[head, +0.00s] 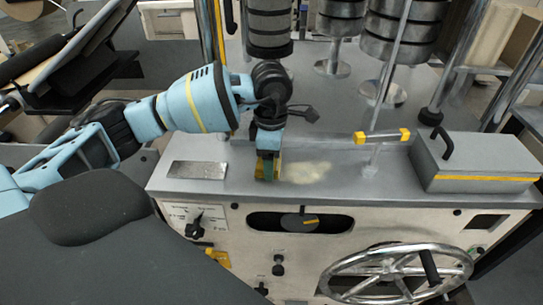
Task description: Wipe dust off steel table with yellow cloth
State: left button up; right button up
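The steel table (235,184) is the grey top of a machine cabinet across the middle of the head view. A pale yellowish dust patch (308,172) lies on it near the front edge. My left gripper (267,168) points down at the table just left of the dust. It appears shut on a yellow cloth (261,171), of which only small yellow-olive parts show around the fingers. The cloth seems to touch the table or be very close to it; the fingers hide most of it. My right gripper is not in view.
A flat metal plate (198,170) lies left of the gripper. A grey lidded box (475,160) stands at the right. A thin post with a yellow-ended bar (382,137) rises right of the dust. Stacked cylinders (268,28) stand behind. A handwheel (395,272) is on the front.

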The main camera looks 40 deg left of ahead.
aim_at(313, 172)
pick_arm(q)
jog(key=shift+f, duration=0.35)
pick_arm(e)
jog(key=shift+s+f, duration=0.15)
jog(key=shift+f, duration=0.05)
pick_arm(q)
jog(key=shift+w+d+r, duration=0.1)
jog(key=shift+w+d, duration=0.35)
jog(key=shift+d, duration=0.3)
jog(key=shift+w+d, duration=0.45)
jog(key=shift+d, duration=0.25)
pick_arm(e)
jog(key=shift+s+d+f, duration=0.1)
pick_arm(q)
jog(key=shift+w+d+b, duration=0.2)
jog(key=shift+w+d, duration=0.25)
jog(key=shift+d, duration=0.3)
jog(key=shift+w+d+b, duration=0.15)
jog(key=shift+w+d, duration=0.25)
jog(key=shift+d, duration=0.3)
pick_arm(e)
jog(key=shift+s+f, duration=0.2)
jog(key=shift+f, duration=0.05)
pick_arm(q)
jog(key=shift+f, duration=0.2)
